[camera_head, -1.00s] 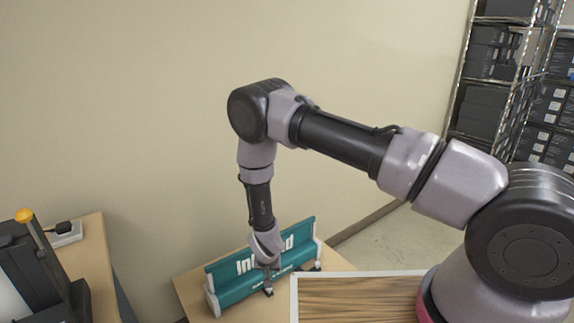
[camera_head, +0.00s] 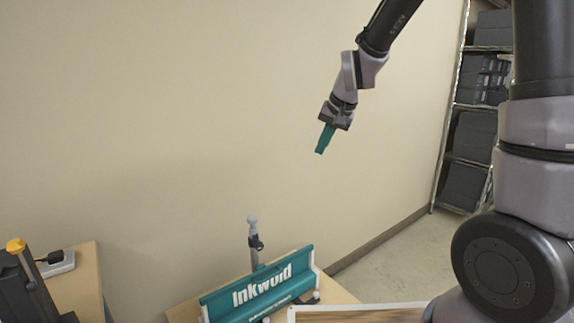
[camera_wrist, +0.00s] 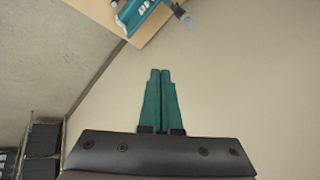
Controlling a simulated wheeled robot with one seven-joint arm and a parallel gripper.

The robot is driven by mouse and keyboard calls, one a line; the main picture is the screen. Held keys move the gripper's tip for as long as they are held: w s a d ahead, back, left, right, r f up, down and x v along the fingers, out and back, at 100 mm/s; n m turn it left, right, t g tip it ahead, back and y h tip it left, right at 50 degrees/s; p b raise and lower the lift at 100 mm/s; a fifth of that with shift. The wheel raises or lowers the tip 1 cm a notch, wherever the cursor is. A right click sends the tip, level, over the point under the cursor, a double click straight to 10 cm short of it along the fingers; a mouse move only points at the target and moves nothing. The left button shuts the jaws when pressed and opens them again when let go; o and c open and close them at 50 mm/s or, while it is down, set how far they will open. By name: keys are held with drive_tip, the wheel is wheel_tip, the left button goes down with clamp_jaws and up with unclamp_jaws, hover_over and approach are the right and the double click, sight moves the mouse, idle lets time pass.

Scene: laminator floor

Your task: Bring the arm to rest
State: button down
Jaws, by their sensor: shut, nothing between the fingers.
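My gripper (camera_head: 326,138) is raised in front of the bare wall, clear of the table, with its teal fingers pointing down and slightly left. In the wrist view the two teal fingers (camera_wrist: 159,100) lie side by side, shut, with nothing between them. My arm reaches up out of the top of the head view and is bent, not folded in. Below and to the left of the gripper, apart from it, a teal "Inkwuld" device (camera_head: 262,287) sits on a wooden table (camera_head: 335,292); its corner also shows at the top of the wrist view (camera_wrist: 142,12).
A grey post (camera_head: 254,236) stands upright behind the teal device. A dark machine with an orange knob (camera_head: 16,246) is at the far left. A metal shelf with dark boxes (camera_head: 468,150) stands at the right. The air before the wall (camera_head: 180,120) is free.

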drive_tip(key=s+d+r+t, duration=0.1)
drive_tip(key=s+d+r, duration=0.6)
drive_tip(key=s, duration=0.3)
drive_tip(key=s+d+r+m+t+h, duration=0.1)
drive_tip(key=s+d+r, duration=0.6)
drive_tip(key=s, duration=0.4)
drive_tip(key=shift+s+d+t, duration=0.2)
drive_tip(key=shift+d+t, duration=0.1)
drive_tip(key=shift+d, duration=0.3)
